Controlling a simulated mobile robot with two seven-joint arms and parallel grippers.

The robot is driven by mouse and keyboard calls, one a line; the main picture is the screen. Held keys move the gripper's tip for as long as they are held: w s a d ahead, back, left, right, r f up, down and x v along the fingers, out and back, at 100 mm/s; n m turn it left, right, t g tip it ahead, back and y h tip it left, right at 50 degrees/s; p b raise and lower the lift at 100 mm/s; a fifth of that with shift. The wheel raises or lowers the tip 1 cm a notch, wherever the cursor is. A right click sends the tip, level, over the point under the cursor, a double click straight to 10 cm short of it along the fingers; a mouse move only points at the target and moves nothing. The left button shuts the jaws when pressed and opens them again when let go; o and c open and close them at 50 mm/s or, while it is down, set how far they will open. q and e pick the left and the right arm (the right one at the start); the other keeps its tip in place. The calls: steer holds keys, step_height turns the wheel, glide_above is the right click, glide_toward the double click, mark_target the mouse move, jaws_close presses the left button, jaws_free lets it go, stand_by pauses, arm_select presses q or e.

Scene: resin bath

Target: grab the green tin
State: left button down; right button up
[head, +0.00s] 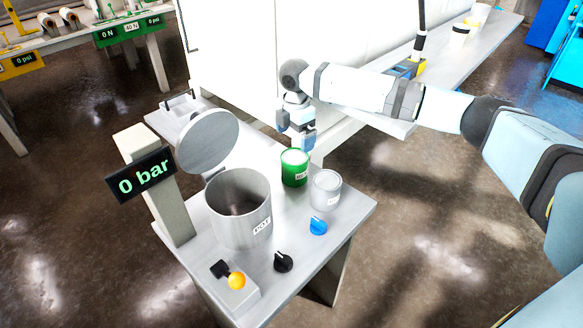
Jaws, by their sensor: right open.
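The green tin (292,174) stands upright on the metal table, with a pale top and a small white label. My right gripper (302,147) comes in from the right and points down at the tin's far side. Its fingers are at or just above the tin's far rim, and I cannot tell whether they touch it. The jaws are open and hold nothing that I can see. My left gripper is not in view.
A steel pot (238,212) with its round lid (207,141) raised stands left of the tin. A "0 bar" display (141,180) stands left.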

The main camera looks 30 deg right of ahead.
mark_target(294, 157)
step_height(294, 157, down, 5)
steer(key=shift+r+b, duration=0.1)
steer(key=shift+b, duration=0.2)
steer(key=shift+s+a+f+b, duration=0.15)
steer(key=shift+f+b, duration=0.2)
steer(key=shift+f, duration=1)
steer(key=shift+s+a+f+b, duration=0.15)
steer(key=shift+f+b, duration=0.2)
steer(key=shift+f, duration=1)
steer(key=c, duration=1)
steer(key=shift+r, duration=0.1)
steer(key=shift+c, duration=0.3)
steer(key=shift+r, duration=0.1)
